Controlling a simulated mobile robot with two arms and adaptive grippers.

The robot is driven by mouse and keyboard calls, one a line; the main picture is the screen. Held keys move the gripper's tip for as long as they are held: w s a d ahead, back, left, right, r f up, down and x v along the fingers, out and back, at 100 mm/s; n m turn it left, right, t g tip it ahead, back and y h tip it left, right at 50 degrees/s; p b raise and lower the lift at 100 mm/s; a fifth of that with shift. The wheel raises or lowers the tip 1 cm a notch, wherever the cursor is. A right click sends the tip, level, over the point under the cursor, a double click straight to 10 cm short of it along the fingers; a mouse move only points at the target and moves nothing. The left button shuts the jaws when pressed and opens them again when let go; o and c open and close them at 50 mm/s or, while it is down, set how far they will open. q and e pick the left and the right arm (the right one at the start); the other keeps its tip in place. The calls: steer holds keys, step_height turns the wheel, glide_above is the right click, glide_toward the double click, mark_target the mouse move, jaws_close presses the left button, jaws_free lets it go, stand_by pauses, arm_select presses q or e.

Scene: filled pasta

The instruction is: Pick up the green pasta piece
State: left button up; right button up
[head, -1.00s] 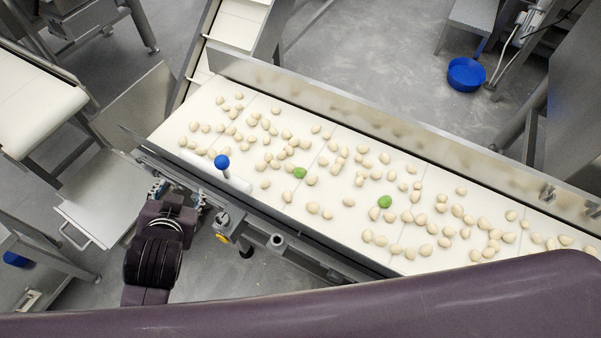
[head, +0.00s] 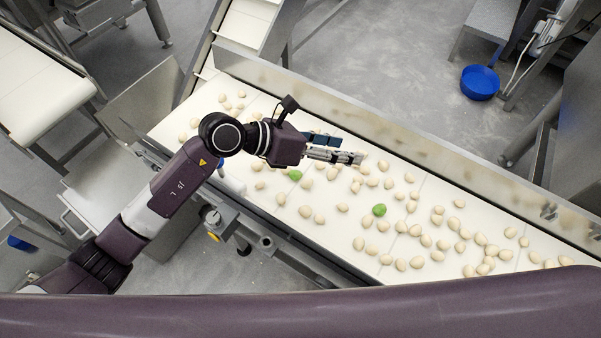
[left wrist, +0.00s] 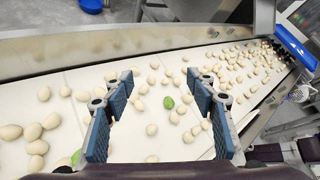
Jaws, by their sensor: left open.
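Two green pasta pieces lie on the white belt among pale pieces. In the head view one green piece (head: 379,210) is right of my left gripper, and the other green piece (head: 295,175) is just below it. In the left wrist view one green piece (left wrist: 168,103) shows between the blue finger pads, farther off on the belt. Another green piece (left wrist: 76,157) is at the lower left, partly hidden by the left finger. My left gripper (head: 358,158) is over the belt; its fingers (left wrist: 160,112) are open and empty. My right gripper is not in view.
Many pale pasta pieces (head: 437,220) are scattered along the belt (head: 330,245). A metal side wall (head: 400,137) runs along the belt's far side. A blue-ended device (left wrist: 293,42) stands across the belt in the wrist view. A blue bowl (head: 480,82) is on the floor.

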arm_select(q)
steer(key=w+a+f+m+y, duration=0.1)
steer(key=w+a+f+y, duration=0.15)
steer(key=a+f, duration=0.2)
steer(key=m+y, duration=0.1)
steer(key=y, duration=0.5)
glide_toward(293, 173)
steer(key=w+f, duration=0.1)
steer(key=x, duration=0.4)
steer(key=p+x, duration=0.1)
steer(key=x, duration=0.1)
steer(key=shift+s+d+f, duration=0.35)
steer(key=shift+f, duration=0.05)
steer(key=shift+w+d+f, duration=0.15)
steer(key=shift+d+f, duration=0.05)
steer(key=shift+f, duration=0.3)
steer(key=c, duration=0.8)
steer(key=shift+c, duration=0.2)
